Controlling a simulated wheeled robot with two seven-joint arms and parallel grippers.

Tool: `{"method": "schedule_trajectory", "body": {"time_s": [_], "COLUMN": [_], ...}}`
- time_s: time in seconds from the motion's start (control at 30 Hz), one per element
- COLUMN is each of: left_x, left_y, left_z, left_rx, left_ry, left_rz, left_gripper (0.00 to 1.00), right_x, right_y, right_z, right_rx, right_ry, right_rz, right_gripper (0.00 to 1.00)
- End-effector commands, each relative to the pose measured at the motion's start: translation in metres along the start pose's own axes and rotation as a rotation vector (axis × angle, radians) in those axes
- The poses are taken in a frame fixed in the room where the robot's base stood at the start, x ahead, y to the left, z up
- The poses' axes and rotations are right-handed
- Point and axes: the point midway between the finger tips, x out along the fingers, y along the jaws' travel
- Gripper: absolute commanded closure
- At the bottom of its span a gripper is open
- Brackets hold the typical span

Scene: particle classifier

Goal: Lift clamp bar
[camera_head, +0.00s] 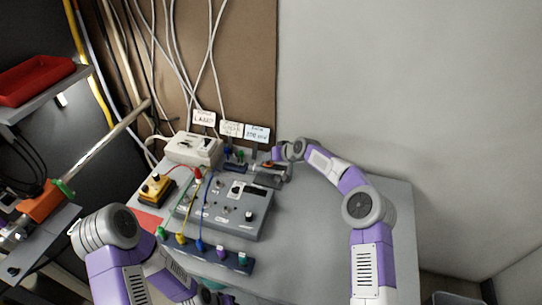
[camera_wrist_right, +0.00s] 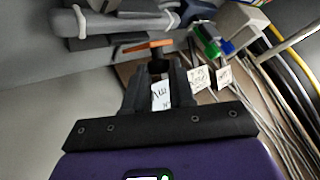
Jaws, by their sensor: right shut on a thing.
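My right gripper (camera_head: 273,167) is at the far end of the grey control table, behind the dark parts by the control box. In the right wrist view its black fingers (camera_wrist_right: 160,80) are shut on a small part with an orange bar (camera_wrist_right: 148,47) just past the fingertips. I take this part for the clamp bar; the fingers hide most of it. A bit of orange (camera_head: 267,164) also shows at the gripper in the head view. I cannot tell whether it is off its mount. My left arm is at the lower left; its gripper is out of sight.
A grey control box (camera_head: 258,219) with knobs and coloured cables fills the table's middle. A white box (camera_head: 193,149) and a yellow box (camera_head: 156,188) stand left of it. Handwritten cards (camera_head: 257,133) stand behind. The table's right side (camera_head: 310,230) is clear.

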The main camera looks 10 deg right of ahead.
Motion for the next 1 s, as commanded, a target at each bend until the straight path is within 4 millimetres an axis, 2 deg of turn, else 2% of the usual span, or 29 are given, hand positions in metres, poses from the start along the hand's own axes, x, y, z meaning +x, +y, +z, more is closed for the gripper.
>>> {"method": "schedule_trajectory", "body": {"time_s": [0.6, 0.63, 0.77, 0.8, 1.0], "left_x": [-0.0045, -0.0046, -0.0046, -0.0046, -0.0046], "left_y": [0.0017, 0.0017, 0.0017, 0.0017, 0.0018], "left_z": [0.0002, 0.0003, 0.0002, 0.0002, 0.0002], "left_rx": [0.0, 0.0, 0.0, 0.0, 0.0], "left_ry": [0.0, 0.0, 0.0, 0.0, 0.0], "left_rz": [0.0, 0.0, 0.0, 0.0, 0.0], "left_gripper": [0.57, 0.57, 0.57, 0.57, 0.57], "right_x": [0.0005, 0.0005, 0.0004, 0.0004, 0.0002], "right_y": [0.0008, 0.0008, 0.0008, 0.0008, 0.0008], "right_z": [-0.0016, -0.0016, -0.0017, -0.0018, -0.0021], "right_rx": [0.021, 0.021, 0.021, 0.021, 0.021], "right_ry": [-0.025, -0.025, -0.024, -0.024, -0.023], "right_rz": [-0.009, -0.009, -0.009, -0.009, -0.009], "right_gripper": [1.0, 0.73, 0.53, 0.5, 0.5]}}
